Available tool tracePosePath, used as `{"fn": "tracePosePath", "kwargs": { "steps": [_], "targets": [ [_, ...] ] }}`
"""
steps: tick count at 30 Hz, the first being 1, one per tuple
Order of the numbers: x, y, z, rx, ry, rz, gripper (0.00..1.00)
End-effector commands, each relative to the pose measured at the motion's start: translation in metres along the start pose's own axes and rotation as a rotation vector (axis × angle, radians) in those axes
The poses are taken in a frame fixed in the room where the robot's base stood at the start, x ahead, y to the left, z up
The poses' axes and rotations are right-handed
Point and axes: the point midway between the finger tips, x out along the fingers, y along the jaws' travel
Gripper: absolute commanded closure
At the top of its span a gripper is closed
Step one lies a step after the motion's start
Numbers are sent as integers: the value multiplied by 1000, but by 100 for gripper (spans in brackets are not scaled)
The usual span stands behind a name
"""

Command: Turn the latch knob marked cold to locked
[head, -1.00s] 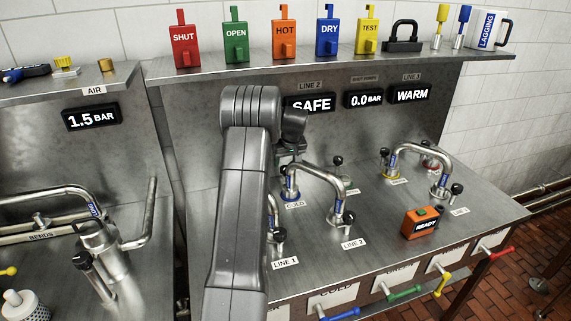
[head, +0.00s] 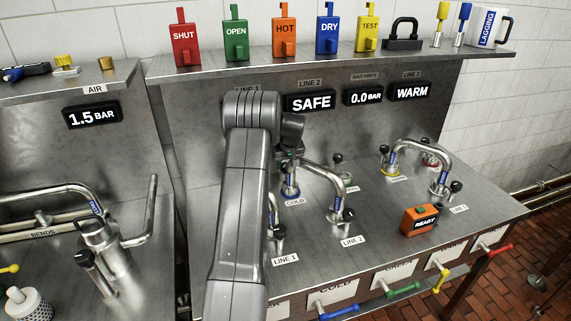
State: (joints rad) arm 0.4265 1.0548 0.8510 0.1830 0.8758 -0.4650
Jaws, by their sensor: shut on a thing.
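The COLD label (head: 294,202) lies on the steel bench just in front of a pipe port with a blue ring (head: 290,191). My gripper (head: 289,163) is at the top of this port, low behind the arm, and is shut on the latch knob there. The knob itself is hidden by the gripper and wrist, so its turn position cannot be read. A curved steel pipe (head: 322,174) runs from beside this port to the LINE 2 port (head: 340,214).
Another bent pipe (head: 425,148) links ports on the right. An orange READY box (head: 420,219) stands on the bench. Coloured tags, a padlock (head: 403,36) and a LAGGING mug (head: 490,28) are on the shelf above. The bench between READY and LINE 2 is clear.

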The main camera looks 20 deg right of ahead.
Motion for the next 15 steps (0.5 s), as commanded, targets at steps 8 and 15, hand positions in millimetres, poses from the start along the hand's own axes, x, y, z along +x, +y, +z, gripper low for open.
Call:
{"fn": "tracePosePath", "kwargs": {
  "steps": [8,15],
  "targets": [
    [3,-1,2,142,-2,60,87],
    [2,-2,1,294,-2,122,87]
  ]
}}
